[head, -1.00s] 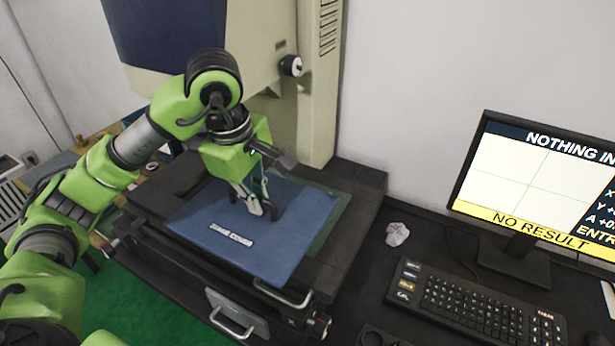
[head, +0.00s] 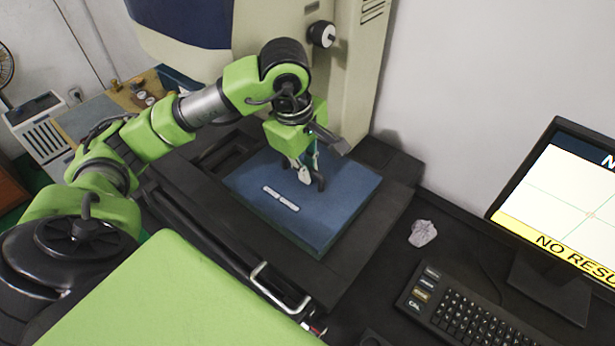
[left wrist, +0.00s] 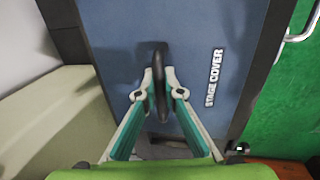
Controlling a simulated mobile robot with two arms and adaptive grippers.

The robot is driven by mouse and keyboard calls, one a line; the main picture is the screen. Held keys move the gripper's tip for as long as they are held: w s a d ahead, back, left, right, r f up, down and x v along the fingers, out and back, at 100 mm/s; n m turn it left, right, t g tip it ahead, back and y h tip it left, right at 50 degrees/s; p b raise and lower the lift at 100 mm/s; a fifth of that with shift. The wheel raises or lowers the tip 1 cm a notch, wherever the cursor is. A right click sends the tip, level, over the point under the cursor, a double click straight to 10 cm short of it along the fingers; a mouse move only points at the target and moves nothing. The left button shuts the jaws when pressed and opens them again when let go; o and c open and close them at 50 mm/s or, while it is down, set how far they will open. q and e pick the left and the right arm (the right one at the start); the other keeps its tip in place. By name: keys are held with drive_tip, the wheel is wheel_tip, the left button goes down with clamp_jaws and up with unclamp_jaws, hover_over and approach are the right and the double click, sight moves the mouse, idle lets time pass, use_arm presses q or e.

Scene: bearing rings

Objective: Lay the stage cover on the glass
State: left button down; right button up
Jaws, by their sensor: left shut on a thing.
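The stage cover (head: 338,212) is a flat blue panel with a white label, lying level over the microscope-like machine's dark stage. My left gripper (head: 312,182) is above the cover's back part, pointing down, shut on its dark upright handle. In the left wrist view, the fingers (left wrist: 156,94) pinch the handle (left wrist: 161,70) from both sides, and the cover (left wrist: 110,45) fills the middle with its label at the right. The glass is hidden beneath the cover; I cannot tell whether the cover touches it. My right gripper is out of view.
The dark stage frame (head: 385,225) surrounds the cover. The machine's pale column (head: 350,90) stands behind. A crumpled paper (head: 422,233), a keyboard (head: 470,315) and a monitor (head: 565,215) are on the right. A metal handle (head: 275,285) sticks out at the stage's front.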

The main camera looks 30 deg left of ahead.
use_arm(q)
wheel_tip(320, 180, down, 3)
drive_tip(key=shift+f+p, duration=0.15)
drive_tip(key=shift+p, duration=0.2)
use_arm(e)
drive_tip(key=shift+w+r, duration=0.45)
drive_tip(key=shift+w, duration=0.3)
use_arm(q)
drive_tip(key=shift+f, duration=0.15)
drive_tip(key=c, duration=2.2)
unclamp_jaws()
drive_tip(key=shift+o, duration=0.2)
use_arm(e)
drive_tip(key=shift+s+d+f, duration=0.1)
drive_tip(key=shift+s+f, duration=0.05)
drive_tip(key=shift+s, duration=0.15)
